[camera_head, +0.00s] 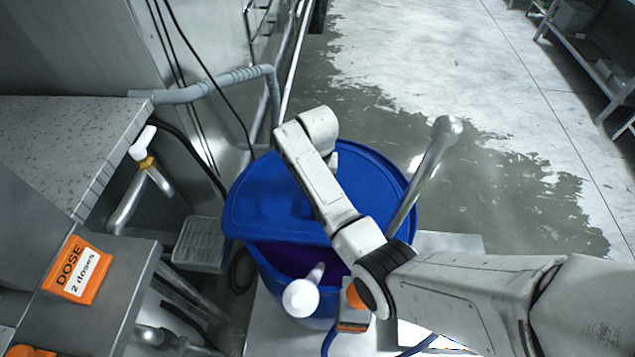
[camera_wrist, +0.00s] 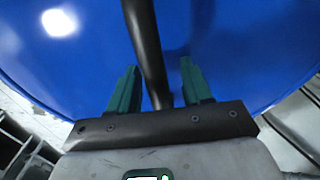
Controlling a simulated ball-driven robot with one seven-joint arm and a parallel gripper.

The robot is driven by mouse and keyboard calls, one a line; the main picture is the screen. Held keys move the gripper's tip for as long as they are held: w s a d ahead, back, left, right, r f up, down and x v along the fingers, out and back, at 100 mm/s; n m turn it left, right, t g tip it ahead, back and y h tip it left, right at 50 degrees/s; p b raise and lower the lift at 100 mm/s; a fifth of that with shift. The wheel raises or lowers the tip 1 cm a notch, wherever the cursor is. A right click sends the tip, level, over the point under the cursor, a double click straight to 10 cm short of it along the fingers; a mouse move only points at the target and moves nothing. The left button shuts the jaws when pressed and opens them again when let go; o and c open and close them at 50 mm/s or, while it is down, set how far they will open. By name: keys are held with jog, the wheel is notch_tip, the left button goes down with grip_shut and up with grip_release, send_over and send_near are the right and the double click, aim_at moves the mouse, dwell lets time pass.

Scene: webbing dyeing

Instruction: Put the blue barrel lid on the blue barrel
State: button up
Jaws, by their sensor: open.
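The blue barrel lid (camera_head: 262,200) lies over the back of the blue barrel (camera_head: 272,287), shifted so that a crescent of the opening shows at the front, dark purple inside. It looks roughly level. My arm reaches across the lid and hides part of it; my gripper is hidden under the wrist in the head view. In the wrist view, the lid (camera_wrist: 225,50) fills the background. My gripper (camera_wrist: 158,66) is open, with its green fingers on either side of a dark bar (camera_wrist: 143,35), which looks like the lid's handle. Gaps show between fingers and bar.
A grey rod with a round end (camera_head: 445,130) rises at the barrel's right. A white-ended cylinder (camera_head: 301,297) stands at the barrel's front. Wet open floor (camera_head: 500,190) lies to the right.

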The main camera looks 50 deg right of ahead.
notch_tip(320, 180, up, 11)
jog(key=shift+r, duration=0.15)
jog(key=shift+r+p, duration=0.5)
jog(key=shift+p, duration=0.2)
